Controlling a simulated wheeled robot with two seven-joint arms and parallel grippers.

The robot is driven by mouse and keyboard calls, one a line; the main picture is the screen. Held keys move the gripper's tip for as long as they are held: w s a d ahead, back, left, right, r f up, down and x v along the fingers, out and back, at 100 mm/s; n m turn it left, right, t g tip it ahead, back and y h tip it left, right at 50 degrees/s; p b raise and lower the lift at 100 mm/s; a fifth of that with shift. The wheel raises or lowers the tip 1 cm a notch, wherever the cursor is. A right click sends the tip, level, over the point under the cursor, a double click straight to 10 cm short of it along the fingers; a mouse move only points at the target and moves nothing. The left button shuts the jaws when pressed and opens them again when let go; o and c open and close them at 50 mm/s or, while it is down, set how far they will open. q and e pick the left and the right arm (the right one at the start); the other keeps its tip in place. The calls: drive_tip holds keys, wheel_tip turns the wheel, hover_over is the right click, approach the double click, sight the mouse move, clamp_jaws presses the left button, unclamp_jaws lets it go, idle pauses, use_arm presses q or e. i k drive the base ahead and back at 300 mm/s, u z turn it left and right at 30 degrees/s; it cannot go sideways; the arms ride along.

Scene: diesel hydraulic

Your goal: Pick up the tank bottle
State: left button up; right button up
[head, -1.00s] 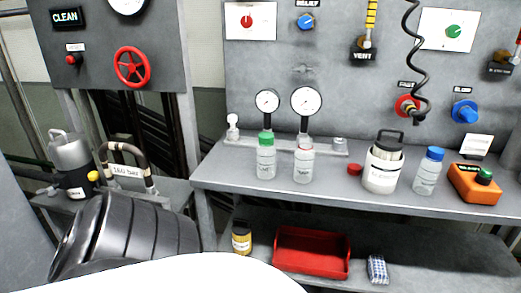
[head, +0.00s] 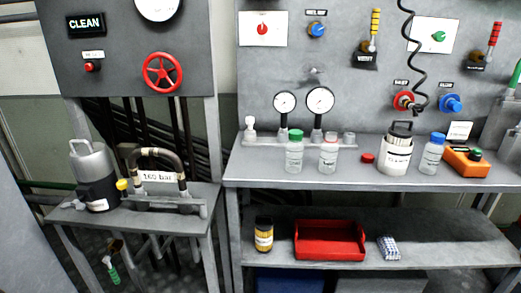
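Three clear bottles stand upright on the grey workbench (head: 280,178): a green-capped bottle (head: 294,154), a bottle with a reddish top (head: 328,156) just right of it, and a blue-capped bottle (head: 432,156) further right. Each has a pale label, too small to read, so I cannot tell which one is the tank bottle. The first two stand in front of two round gauges (head: 320,100). Neither of my grippers is in view.
Between the bottles are a small red cap (head: 367,158) and a white canister (head: 396,152) with a dark handle. An orange device (head: 464,162) sits at right. The lower shelf holds a yellow-labelled jar (head: 264,236) and a red tray (head: 330,242). The bench's front strip is clear.

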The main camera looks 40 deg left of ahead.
sight(328, 155)
drive_tip(key=u, duration=1.1)
drive_tip(key=i, duration=0.4)
drive_tip(key=z, duration=0.05)
